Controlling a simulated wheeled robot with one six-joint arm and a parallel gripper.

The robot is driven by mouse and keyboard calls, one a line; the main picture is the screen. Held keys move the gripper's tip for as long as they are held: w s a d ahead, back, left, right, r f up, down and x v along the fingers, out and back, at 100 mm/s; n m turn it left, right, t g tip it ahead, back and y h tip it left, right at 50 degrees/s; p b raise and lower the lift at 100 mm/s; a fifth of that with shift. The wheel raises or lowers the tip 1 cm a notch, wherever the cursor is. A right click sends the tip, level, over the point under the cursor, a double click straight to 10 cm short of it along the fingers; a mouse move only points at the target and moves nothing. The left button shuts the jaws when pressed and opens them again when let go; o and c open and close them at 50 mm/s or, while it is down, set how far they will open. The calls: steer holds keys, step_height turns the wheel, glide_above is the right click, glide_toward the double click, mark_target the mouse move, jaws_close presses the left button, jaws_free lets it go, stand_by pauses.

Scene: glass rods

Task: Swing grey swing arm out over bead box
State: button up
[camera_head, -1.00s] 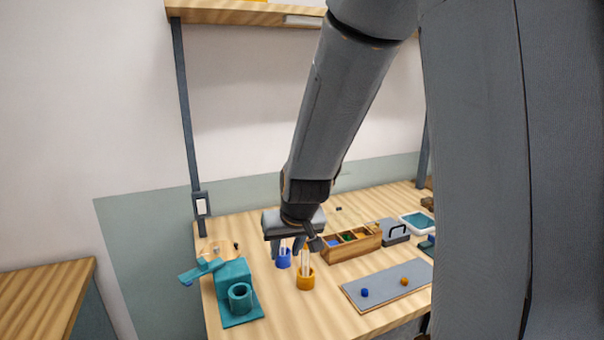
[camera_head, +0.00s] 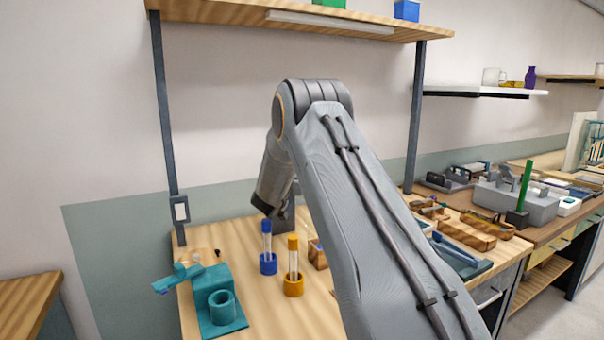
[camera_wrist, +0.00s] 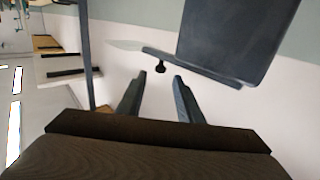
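In the wrist view, a grey bar with a pale clear end (camera_wrist: 150,50) and a large grey block (camera_wrist: 235,40) lie ahead; I take the bar for the grey swing arm. A black knob (camera_wrist: 160,68) sits on its near side. My gripper (camera_wrist: 162,80) is open and empty, with the knob just beyond and between its fingertips in the picture. I cannot tell whether they touch. In the head view my arm hides the gripper. The wooden bead box (camera_head: 317,257) shows only its left end beside my arm.
A blue-topped tube (camera_head: 267,245) and an orange-topped tube (camera_head: 293,262) stand upright in holders, left of my arm. A teal fixture (camera_head: 218,300) stands at the table's left. Grey trays and wooden boxes (camera_head: 466,230) are at the right. A shelf (camera_head: 330,25) hangs above.

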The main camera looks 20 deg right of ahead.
steer(key=p+x, duration=0.1)
steer(key=x, duration=0.5)
steer(key=shift+w+d, duration=0.2)
jaws_close()
